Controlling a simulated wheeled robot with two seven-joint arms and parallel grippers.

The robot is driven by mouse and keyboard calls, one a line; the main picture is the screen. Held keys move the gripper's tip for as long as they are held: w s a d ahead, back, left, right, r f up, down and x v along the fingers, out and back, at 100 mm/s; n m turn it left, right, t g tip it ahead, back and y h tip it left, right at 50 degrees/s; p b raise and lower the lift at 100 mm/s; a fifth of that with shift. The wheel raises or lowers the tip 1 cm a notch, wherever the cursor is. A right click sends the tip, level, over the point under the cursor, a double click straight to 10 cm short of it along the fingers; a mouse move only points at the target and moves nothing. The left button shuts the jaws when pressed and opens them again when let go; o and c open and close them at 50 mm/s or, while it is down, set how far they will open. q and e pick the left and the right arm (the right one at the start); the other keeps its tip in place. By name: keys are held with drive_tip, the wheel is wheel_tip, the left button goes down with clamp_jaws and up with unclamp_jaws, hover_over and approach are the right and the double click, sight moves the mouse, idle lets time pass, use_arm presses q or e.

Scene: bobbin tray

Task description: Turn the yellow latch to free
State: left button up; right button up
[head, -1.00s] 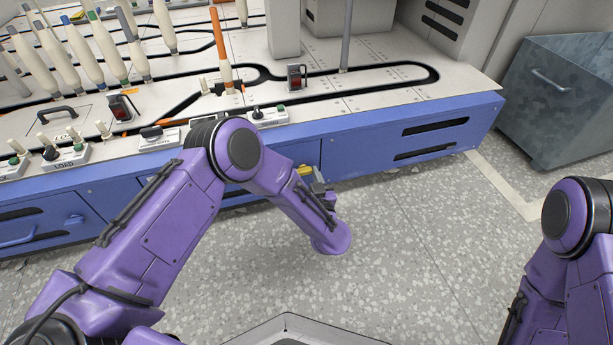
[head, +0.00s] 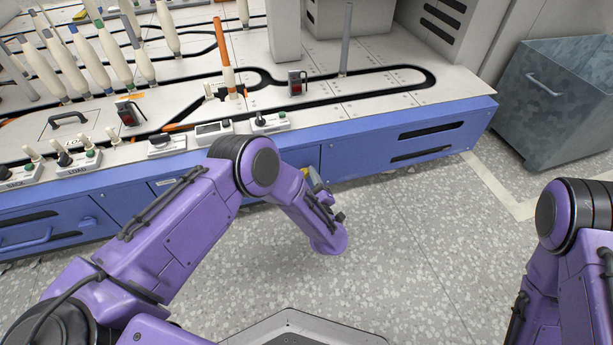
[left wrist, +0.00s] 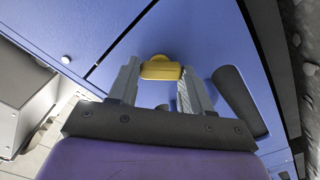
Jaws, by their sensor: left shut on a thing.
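The yellow latch (left wrist: 161,69) is on the blue front panel of the machine, and in the left wrist view it sits between the two grey fingers of my left gripper (left wrist: 158,85). The gripper is shut on it. In the head view, a bit of yellow (head: 305,171) shows beside my left gripper (head: 314,178), which is partly hidden by my forearm. My right arm shows at the right edge of the head view, but its gripper is not in sight.
The blue machine front (head: 400,143) has dark slots and a blue handle (head: 30,240). Above it are control boxes (head: 270,122) and pale bobbins on a track table. A grey metal bin (head: 560,100) stands at the right. The speckled floor is clear in front.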

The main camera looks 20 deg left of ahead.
use_arm(q)
drive_tip(key=n+p, duration=0.1)
drive_tip(key=n, duration=0.3)
drive_tip(key=shift+d, duration=0.1)
use_arm(e)
drive_tip(key=shift+s+a+r+g+y, duration=0.3)
drive_tip(key=shift+s+a+r+g, duration=0.5)
drive_tip(key=shift+s, duration=0.25)
use_arm(q)
drive_tip(key=shift+n+p, duration=0.6)
drive_tip(key=shift+n, duration=1.6)
use_arm(e)
drive_tip(key=shift+s+a+r+g, duration=0.3)
drive_tip(key=shift+s+a+r, duration=0.2)
drive_tip(key=shift+s+r, duration=0.15)
use_arm(q)
drive_tip(key=o, duration=1)
drive_tip(key=shift+o, duration=0.2)
use_arm(e)
drive_tip(key=shift+s+r, duration=0.1)
